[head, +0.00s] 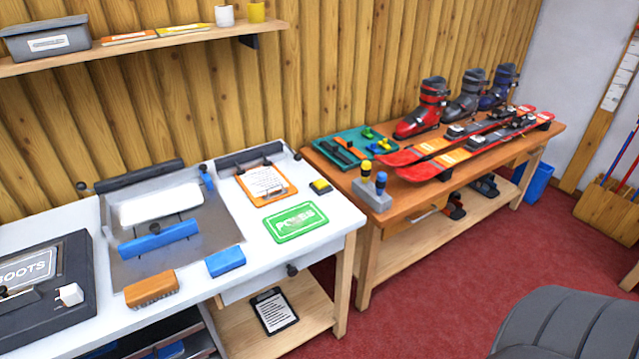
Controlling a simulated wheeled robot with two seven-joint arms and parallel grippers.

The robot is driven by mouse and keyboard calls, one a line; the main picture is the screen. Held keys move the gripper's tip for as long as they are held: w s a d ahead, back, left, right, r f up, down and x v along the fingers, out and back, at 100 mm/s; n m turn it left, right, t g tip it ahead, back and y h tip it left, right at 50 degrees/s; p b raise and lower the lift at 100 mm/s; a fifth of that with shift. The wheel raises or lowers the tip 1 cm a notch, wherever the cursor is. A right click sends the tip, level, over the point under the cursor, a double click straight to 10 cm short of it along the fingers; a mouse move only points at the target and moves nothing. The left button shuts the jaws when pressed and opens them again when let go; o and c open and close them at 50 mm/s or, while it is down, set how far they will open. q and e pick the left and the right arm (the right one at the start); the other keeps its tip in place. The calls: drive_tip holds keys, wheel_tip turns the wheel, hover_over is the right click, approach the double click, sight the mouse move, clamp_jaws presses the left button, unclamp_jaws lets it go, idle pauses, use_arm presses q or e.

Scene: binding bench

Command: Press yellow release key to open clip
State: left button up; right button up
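A small yellow key on a dark base (320,187) sits on the white bench top (262,262), near its back right corner. Left of it lies an orange clipboard (284,192) with a white printed sheet. A dark clip bar runs along the clipboard's top edge. I cannot tell at this size whether the clip is open or shut, or whether the yellow key is linked to it. Neither of my grippers shows in the head view, and nothing touches the key or clipboard.
A green card (296,222) lies in front of the key. A blue block (226,262), an orange-brown brush (151,289) and a metal tray (215,254) are to the left. A wooden bench (410,199) with red skis (432,168) and boots stands to the right.

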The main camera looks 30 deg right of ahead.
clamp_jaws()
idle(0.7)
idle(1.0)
